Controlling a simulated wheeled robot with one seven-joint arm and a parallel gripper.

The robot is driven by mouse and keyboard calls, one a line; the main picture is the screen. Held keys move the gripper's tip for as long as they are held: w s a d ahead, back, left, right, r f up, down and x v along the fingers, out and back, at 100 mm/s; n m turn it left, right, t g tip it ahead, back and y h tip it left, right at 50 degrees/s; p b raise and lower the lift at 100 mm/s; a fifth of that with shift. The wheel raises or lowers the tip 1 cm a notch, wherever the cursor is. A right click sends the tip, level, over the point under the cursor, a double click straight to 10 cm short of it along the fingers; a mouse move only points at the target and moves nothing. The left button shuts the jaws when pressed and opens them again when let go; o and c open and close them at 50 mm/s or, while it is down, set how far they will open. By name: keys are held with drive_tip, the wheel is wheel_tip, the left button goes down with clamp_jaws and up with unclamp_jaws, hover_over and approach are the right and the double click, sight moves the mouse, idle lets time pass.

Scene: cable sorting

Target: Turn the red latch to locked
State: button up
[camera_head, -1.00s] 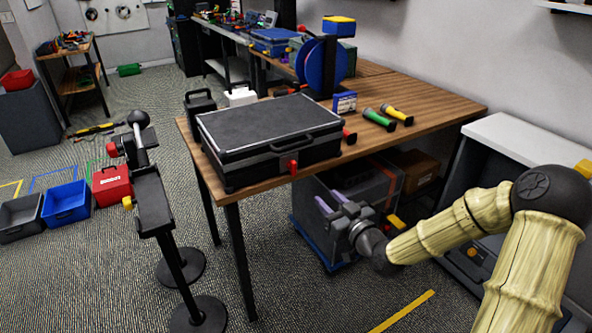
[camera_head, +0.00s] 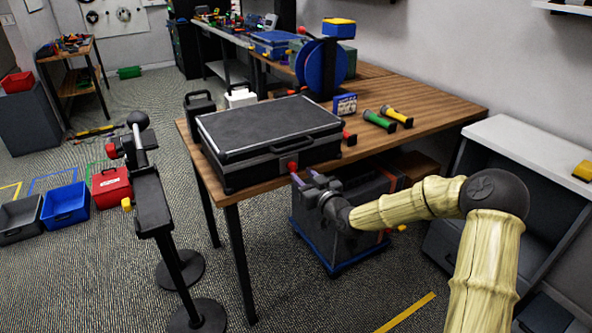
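The black case (camera_head: 262,122) lies closed on the wooden table, with a handle and metal-trimmed edges on its front. The red latch (camera_head: 292,166) is a small piece low on the case's front face, near the table's front edge. Its exact angle is too small to read. My gripper (camera_head: 304,179) is just below and to the right of the latch, in front of the table edge. Whether a fingertip touches the latch cannot be told.
The table (camera_head: 440,108) also holds green and yellow flashlights (camera_head: 380,120), a small blue box (camera_head: 345,104) and a blue reel (camera_head: 321,68). A grey bin (camera_head: 355,205) stands under the table near my arm. A black stand (camera_head: 155,205) is at left.

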sight(295, 168)
drive_tip(key=x, duration=0.5)
clamp_jaws()
